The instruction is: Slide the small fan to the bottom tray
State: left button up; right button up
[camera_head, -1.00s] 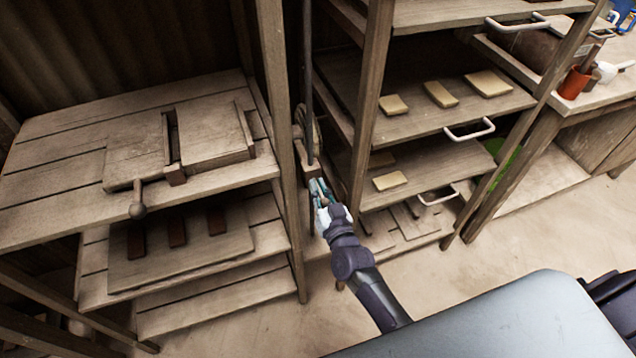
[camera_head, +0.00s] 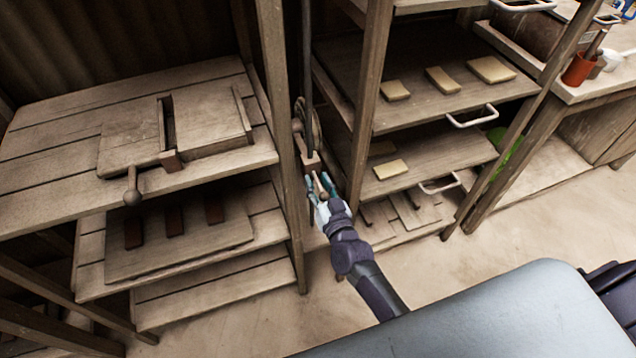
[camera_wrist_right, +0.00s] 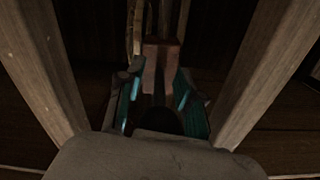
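I cannot make out anything clearly a small fan. The lowest visible tray (camera_head: 419,214), with a metal handle (camera_head: 440,184), is low in the right rack. My left gripper is out of view.
Above it are a tray with small tiles (camera_head: 458,148) and another with three tiles (camera_head: 440,105). Posts (camera_head: 370,100) stand close on both sides of my right gripper. A wheel (camera_head: 310,120) is behind it. The left rack (camera_head: 60,190) holds a wooden press. Floor in front is clear.

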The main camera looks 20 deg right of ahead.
jog(key=shift+s, duration=0.2)
jog(key=s, duration=1.1)
jog(key=shift+s+d, duration=0.2)
jog(key=shift+s, duration=0.1)
jog(key=s+f+n+g+p, duration=0.1)
jog(key=s+f+g, duration=0.3)
jog(key=f, duration=0.5)
jog(key=s+f+n+g+y+p, duration=0.1)
jog(key=s+f+g, duration=0.1)
jog(key=s+f, duration=0.45)
jog(key=s+f+n+g+p, duration=0.1)
jog(key=s+f+g, duration=0.2)
jog(key=f, duration=0.7)
jog(key=s+d+f+g, duration=0.2)
jog(key=s+f, duration=0.1)
jog(key=s, duration=0.4)
jog(key=s+d+f+g+h+p, duration=0.1)
jog(key=s+d+f+g, duration=0.1)
jog(key=s, duration=0.6)
jog(key=s+d+f+n+g, duration=0.1)
jog(key=s+d+f+g, duration=0.1)
jog(key=s+f+g, duration=0.2)
jog(key=s+f, duration=0.1)
jog(key=s, duration=0.2)
jog(key=shift+s+f+h+p, duration=0.2)
jog(key=shift+f+h+p, duration=0.1)
jog(key=shift+f+p, duration=0.05)
